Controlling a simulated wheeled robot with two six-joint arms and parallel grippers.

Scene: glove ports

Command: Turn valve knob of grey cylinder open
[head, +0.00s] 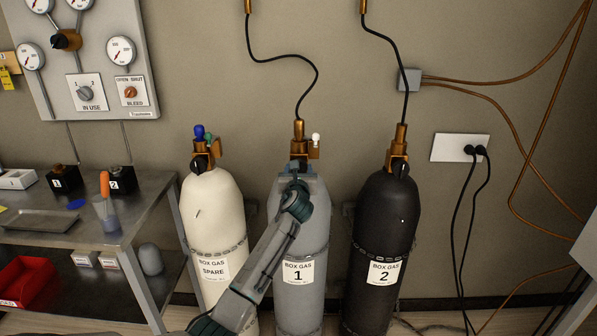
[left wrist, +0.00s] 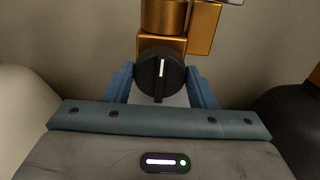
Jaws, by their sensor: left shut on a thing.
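The grey cylinder (head: 313,250), labelled BOX GAS 1, stands in the middle of the head view between a white and a black cylinder. Its brass valve (head: 299,148) is on top, with a black hose going up from it. My left gripper (left wrist: 163,88) is at the valve, its two blue fingers on either side of the black valve knob (left wrist: 161,72) and shut on it. The knob's white mark points straight up in the left wrist view. In the head view my gripper and arm hide the knob. My right gripper is not in view.
The white cylinder (head: 208,225), labelled SPARE, stands close on the left and the black cylinder (head: 388,222), labelled 2, close on the right. A metal bench (head: 95,232) is at the left. A gauge panel (head: 118,50) hangs on the wall.

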